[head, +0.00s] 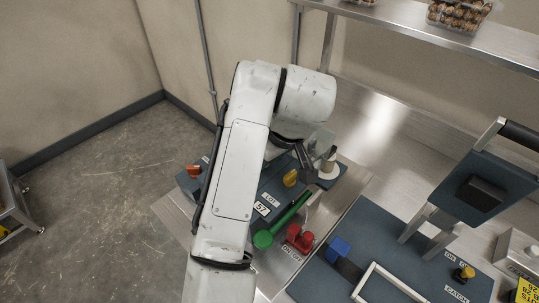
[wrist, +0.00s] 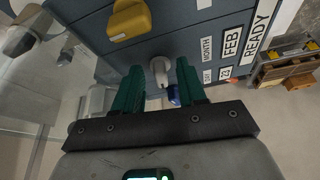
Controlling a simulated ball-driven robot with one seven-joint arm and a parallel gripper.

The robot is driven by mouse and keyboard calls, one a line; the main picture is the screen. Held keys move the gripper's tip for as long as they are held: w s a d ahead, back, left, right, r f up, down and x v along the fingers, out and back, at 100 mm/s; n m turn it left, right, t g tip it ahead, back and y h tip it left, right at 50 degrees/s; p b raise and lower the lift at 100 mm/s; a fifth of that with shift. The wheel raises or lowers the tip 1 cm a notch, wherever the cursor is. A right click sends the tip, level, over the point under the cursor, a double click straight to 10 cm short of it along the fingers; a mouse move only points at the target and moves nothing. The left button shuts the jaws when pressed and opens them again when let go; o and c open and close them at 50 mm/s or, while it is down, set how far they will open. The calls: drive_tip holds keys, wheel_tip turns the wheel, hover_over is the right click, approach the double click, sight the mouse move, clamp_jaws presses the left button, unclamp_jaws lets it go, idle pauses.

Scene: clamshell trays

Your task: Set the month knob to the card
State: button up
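In the wrist view a pale grey knob (wrist: 160,70) sticks out of the blue-grey panel, beside a MONTH label (wrist: 207,50). A white card reading FEB (wrist: 232,41) is on the panel to the right of that label. My gripper (wrist: 158,78) is open, with one green finger on each side of the knob. Gaps show between knob and fingers, and it looks empty. The knob's pointing direction is hard to read. In the head view my arm hides most of the gripper and the panel face.
A yellow knob (wrist: 130,22) is beside the grey one; a READY label (wrist: 257,29) is at right. In the head view a green lever (head: 282,222), red knob (head: 299,238), LOT label and white spool-like part (head: 328,166) surround my arm. A metal shelf (head: 450,36) hangs above.

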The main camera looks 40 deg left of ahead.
drive_tip(key=p+v, duration=0.3)
drive_tip(key=v, duration=0.7)
drive_tip(key=shift+d+r, duration=0.2)
drive_tip(key=shift+r, duration=0.15)
idle(0.3)
